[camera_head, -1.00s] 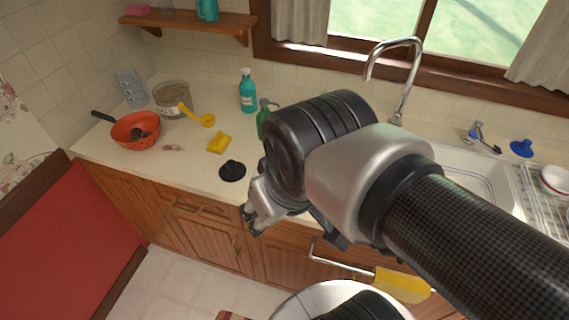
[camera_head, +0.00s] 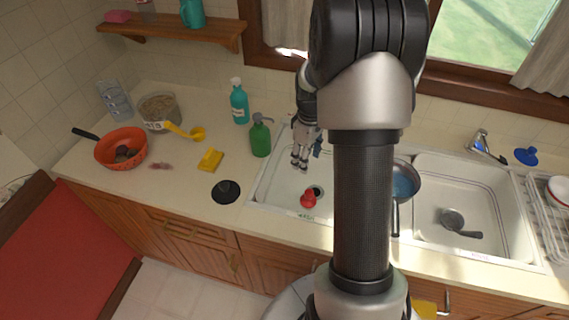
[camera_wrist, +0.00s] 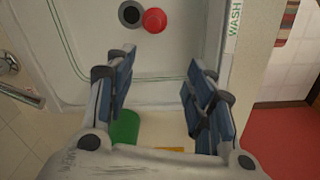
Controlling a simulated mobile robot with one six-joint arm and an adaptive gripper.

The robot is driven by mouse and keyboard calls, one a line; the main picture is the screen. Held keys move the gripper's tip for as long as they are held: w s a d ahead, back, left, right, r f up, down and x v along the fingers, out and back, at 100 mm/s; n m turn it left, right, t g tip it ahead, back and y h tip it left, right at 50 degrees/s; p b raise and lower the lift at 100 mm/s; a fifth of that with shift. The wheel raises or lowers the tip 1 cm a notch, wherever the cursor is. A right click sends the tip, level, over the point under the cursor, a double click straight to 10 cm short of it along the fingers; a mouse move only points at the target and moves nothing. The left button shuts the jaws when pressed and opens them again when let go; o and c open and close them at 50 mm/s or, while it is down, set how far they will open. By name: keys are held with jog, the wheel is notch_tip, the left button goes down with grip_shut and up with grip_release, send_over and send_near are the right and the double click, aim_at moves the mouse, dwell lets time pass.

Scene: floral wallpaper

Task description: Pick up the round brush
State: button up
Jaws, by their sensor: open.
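A small red round-topped object (camera_head: 308,199) sits in the left sink basin, beside the drain; it looks like the round brush, though its bristles cannot be seen. It shows as a red disc at the top of the wrist view (camera_wrist: 154,20), just beyond and between my fingers. My gripper (camera_head: 301,163) is above the left basin, near its back left side, higher than the red object and apart from it. Its two fingers are spread and empty in the wrist view (camera_wrist: 160,76).
A green pump bottle (camera_head: 260,136) stands left of the sink, close to my gripper. A pan (camera_head: 404,182) rests near the basin divider, partly behind my arm. The counter also holds a yellow sponge (camera_head: 210,160), a black round item (camera_head: 226,191) and an orange colander (camera_head: 121,147).

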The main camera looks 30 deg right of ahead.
send_over(309, 191)
notch_tip(309, 191, down, 5)
jog(key=shift+n, duration=0.3)
jog(key=f+b, duration=0.1)
jog(key=f, duration=0.2)
jog(key=f+b, duration=0.1)
jog(key=f, duration=0.3)
jog(key=f+b, duration=0.1)
jog(key=f, duration=0.2)
jog(key=shift+s+a+f, duration=0.1)
jog(key=shift+s+f, duration=0.15)
jog(key=shift+f, duration=0.05)
jog(key=shift+w+f+b, duration=0.15)
jog(key=shift+f+b, duration=0.8)
jog(key=shift+f, duration=2.15)
jog(key=shift+r, duration=0.1)
grip_shut()
